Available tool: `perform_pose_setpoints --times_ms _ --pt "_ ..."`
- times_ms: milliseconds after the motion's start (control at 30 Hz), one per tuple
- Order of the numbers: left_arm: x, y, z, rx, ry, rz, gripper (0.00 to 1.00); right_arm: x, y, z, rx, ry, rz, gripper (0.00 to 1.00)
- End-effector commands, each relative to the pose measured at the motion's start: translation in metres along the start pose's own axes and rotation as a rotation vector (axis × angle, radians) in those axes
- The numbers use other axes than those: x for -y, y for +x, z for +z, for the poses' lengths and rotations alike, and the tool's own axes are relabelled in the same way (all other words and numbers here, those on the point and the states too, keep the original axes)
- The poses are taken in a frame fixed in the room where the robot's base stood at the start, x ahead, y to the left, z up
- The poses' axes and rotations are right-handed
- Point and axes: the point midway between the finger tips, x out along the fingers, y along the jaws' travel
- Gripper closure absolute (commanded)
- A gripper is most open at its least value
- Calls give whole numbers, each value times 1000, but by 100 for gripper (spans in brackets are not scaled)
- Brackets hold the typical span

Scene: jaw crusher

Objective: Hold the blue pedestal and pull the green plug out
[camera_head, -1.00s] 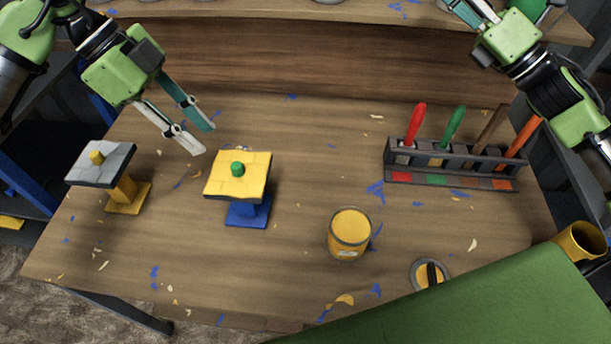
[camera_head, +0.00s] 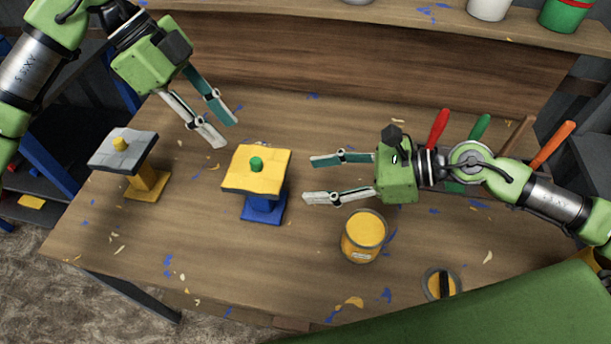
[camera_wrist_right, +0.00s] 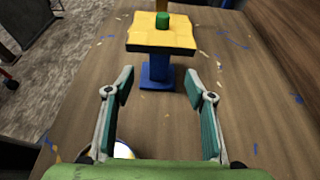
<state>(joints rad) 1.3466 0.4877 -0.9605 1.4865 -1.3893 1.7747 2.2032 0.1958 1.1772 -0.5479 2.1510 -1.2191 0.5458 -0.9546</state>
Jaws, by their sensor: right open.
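The blue pedestal (camera_head: 262,206) stands on the table with a square yellow top (camera_head: 250,180). The green plug (camera_head: 256,164) sits upright in the middle of that top. My left gripper (camera_head: 221,135) is open and empty, above and left of the yellow top in the head view. My right gripper (camera_head: 308,179) is open and empty, to the right of the pedestal, its fingers pointing at it. In the right wrist view the blue pedestal (camera_wrist_right: 158,71) and green plug (camera_wrist_right: 162,20) are ahead, beyond and between the open fingers (camera_wrist_right: 163,84).
A yellow pedestal (camera_head: 147,182) with a grey top and yellow plug stands left. A jar of yellow paint (camera_head: 365,236) stands below my right gripper in the picture. A tool rack with colored handles (camera_head: 437,130) is partly behind my right arm. A round lid (camera_head: 440,284) lies near the front.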

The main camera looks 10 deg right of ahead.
Motion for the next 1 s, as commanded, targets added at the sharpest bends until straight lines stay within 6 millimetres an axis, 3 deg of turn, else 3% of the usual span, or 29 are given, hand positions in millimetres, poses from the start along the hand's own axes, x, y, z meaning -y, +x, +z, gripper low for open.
perform_pose_setpoints --times_ms 167,700,1000 --pt "0 0 0 0 0 0 72 0 18 0 2 -2 2 50" --pt "0 0 0 0 0 0 72 -1 117 1 2 -1 1 50" --pt "0 0 0 0 0 0 72 0 136 0 -1 -1 0 50"
